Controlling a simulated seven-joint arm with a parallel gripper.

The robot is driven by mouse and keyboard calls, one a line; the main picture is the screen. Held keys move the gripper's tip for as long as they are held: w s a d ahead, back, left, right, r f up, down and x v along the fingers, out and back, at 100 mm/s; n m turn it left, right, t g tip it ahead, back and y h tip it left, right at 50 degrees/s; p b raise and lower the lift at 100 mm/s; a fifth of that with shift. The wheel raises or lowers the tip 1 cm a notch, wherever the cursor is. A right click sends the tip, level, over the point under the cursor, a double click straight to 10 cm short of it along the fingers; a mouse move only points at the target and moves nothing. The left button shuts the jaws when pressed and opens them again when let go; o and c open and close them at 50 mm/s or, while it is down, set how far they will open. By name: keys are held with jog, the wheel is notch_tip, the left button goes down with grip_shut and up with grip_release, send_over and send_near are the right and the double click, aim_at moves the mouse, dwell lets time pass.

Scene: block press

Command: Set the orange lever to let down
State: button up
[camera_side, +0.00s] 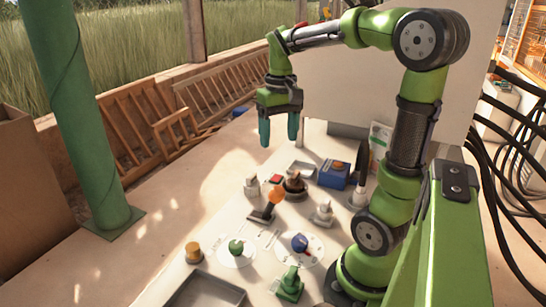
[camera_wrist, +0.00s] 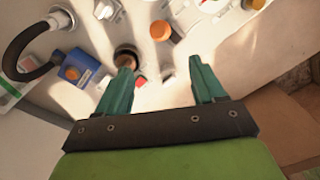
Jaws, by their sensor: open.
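The orange lever (camera_side: 274,195) stands on the table in the side view, with a round orange knob leaning up and to the right of its dark base (camera_side: 261,215). In the wrist view the orange knob (camera_wrist: 160,31) shows above the gap between my fingers, near the top. My gripper (camera_side: 278,138) is open and empty, high above the table and beyond the lever. In the wrist view its two green fingers (camera_wrist: 160,66) are spread apart. The lever's markings are too small to read.
Around the lever stand a blue box (camera_side: 334,174), a red button (camera_side: 276,179), a dark round knob (camera_side: 294,186) and a white post (camera_side: 322,214). Nearer the camera are a green knob (camera_side: 236,247), a blue knob (camera_side: 300,243) and a grey tray (camera_side: 205,291).

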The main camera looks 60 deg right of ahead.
aim_at(277, 187)
jog(key=f, duration=1.6)
jog(key=shift+w+a, duration=0.1)
jog(key=shift+a, duration=0.1)
grip_shut()
